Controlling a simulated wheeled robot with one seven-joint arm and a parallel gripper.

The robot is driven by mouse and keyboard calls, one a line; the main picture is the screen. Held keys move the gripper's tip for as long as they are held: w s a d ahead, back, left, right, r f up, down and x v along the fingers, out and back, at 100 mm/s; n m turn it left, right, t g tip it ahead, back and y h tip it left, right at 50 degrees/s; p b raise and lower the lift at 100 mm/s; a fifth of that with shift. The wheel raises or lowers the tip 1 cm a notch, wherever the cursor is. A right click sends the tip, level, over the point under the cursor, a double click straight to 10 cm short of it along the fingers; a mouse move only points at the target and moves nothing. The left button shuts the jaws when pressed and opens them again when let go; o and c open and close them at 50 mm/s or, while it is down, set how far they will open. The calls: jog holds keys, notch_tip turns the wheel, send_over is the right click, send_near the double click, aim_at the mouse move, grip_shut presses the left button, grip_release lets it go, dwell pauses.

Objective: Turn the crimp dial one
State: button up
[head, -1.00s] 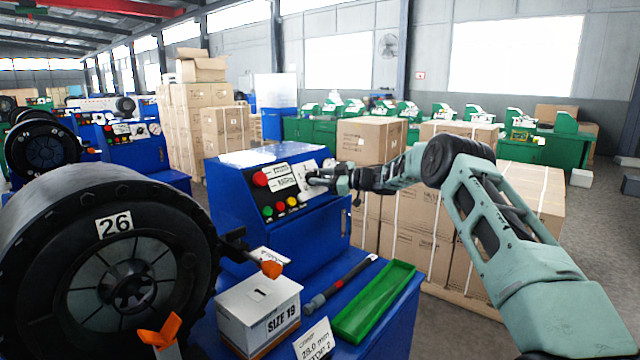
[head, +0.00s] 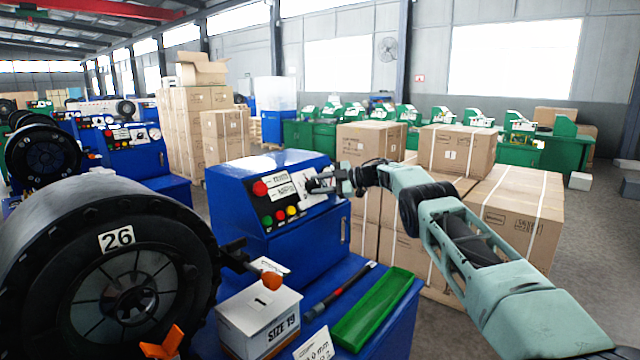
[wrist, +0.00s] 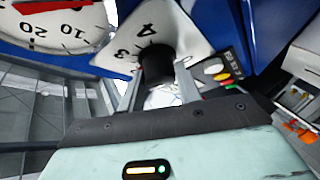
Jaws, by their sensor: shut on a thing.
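The crimp dial is a dark round knob (wrist: 156,62) on a white plate (wrist: 178,28) marked with numbers; 3 and 4 show in the wrist view. My gripper (wrist: 161,84) is shut on the knob, one finger on each side. In the head view, my gripper (head: 318,185) is at the sloped front of the blue control cabinet (head: 232,200) and hides most of the dial. The dial's exact setting cannot be read from here.
A red button (head: 260,188) and several coloured buttons sit left of the dial. A gauge with a red needle (wrist: 45,25) is beside the plate. The black crimper head (head: 110,260), a SIZE 19 box (head: 258,315) and a green tray (head: 375,310) stand in front. Cartons (head: 455,150) are stacked behind my arm.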

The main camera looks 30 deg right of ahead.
jog(key=shift+f, duration=0.1)
dwell(0.4)
jog(key=o, duration=1)
jog(key=b+v, duration=0.6)
jog(key=v, duration=1.1)
jog(key=shift+d, duration=0.2)
